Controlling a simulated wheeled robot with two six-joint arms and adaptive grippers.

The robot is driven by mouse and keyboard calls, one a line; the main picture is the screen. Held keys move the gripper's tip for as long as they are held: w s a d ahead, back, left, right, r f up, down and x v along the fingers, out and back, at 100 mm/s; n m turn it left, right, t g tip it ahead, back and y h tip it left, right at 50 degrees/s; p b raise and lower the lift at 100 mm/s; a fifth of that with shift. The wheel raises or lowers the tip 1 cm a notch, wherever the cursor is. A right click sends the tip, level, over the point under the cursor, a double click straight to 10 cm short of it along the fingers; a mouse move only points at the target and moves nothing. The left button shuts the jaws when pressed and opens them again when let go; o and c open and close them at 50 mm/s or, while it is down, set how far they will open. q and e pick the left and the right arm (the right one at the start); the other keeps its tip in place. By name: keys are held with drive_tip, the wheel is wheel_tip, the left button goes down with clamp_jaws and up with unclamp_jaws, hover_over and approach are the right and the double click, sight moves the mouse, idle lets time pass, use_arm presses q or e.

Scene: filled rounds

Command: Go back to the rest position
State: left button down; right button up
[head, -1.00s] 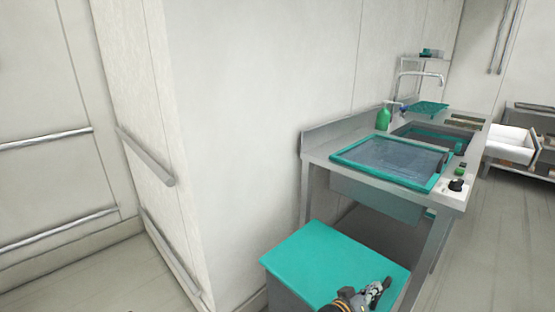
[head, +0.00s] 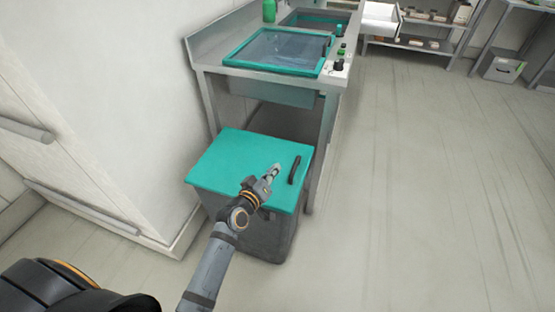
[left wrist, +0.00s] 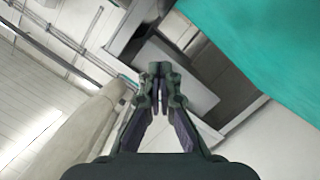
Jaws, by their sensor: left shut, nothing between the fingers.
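My left gripper (head: 271,173) reaches in from the bottom of the head view and appears over the teal lid of a grey bin (head: 225,153). In the left wrist view its fingers (left wrist: 160,72) meet at the tips, with nothing held between them. The teal lid (left wrist: 275,40) shows at the upper right of that view, apart from the fingers. A dark handle (head: 295,170) lies on the lid to the right of the gripper. My right gripper is in neither view.
A steel sink counter (head: 203,52) with a teal-framed basin cover (head: 230,57) stands behind the bin. A green bottle (head: 269,10) is on it. A wall with grey rails (head: 90,208) is at the left. The floor (head: 420,190) on the right is clear.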

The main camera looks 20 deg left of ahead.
use_arm(q)
drive_tip(key=v, duration=0.4)
drive_tip(key=shift+r, duration=0.1)
